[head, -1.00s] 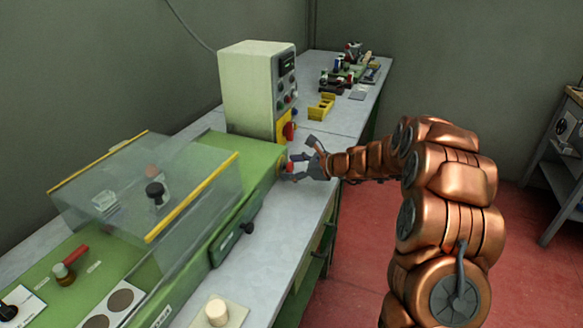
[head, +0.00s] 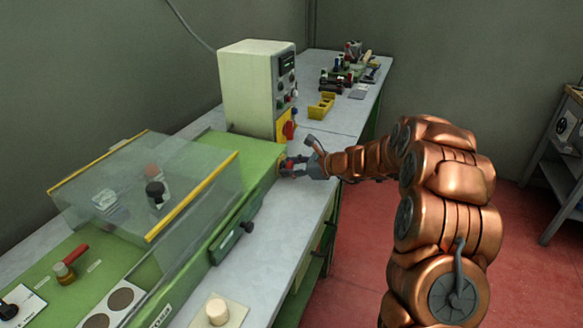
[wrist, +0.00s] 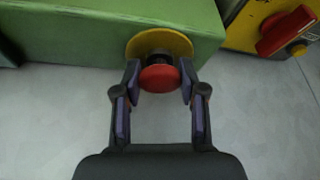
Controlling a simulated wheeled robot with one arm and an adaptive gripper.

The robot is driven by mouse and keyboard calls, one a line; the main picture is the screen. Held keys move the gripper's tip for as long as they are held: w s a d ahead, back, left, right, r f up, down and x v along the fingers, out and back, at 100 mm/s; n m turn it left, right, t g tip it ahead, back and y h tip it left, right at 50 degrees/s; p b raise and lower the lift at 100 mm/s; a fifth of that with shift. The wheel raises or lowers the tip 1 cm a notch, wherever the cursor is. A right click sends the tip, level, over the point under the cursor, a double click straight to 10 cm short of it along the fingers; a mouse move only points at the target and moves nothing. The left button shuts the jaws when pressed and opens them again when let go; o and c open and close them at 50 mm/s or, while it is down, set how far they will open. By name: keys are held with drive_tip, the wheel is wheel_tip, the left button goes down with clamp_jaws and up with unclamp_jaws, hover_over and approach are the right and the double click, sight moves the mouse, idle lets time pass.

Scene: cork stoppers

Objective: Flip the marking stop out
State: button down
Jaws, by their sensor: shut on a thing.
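A red round-headed knob (wrist: 158,79) on a short dark neck stands out from a yellow disc (wrist: 143,42) on the end of the green machine (head: 262,157). My gripper (wrist: 160,82) is shut on the red knob, with one finger on each side of it. In the head view my gripper (head: 285,167) is at the right end of the green machine and hides most of the knob. I cannot tell from here whether the knob is turned or pulled out.
A yellow plate with a red rotary switch (wrist: 286,30) is close at the upper right in the wrist view. It belongs to the pale control box (head: 247,90) behind the machine. A clear hood (head: 150,185) covers part of the machine.

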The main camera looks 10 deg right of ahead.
drive_tip(key=shift+s, duration=0.1)
idle(0.3)
drive_tip(key=shift+s+d, duration=0.25)
drive_tip(key=shift+d, duration=0.2)
drive_tip(key=shift+f, duration=0.1)
drive_tip(key=shift+d, duration=0.1)
drive_tip(key=c, duration=0.8)
unclamp_jaws()
drive_tip(key=shift+s+d, duration=0.15)
drive_tip(key=shift+c, duration=0.2)
drive_tip(key=shift+o, duration=1)
drive_tip(key=v, duration=1.2)
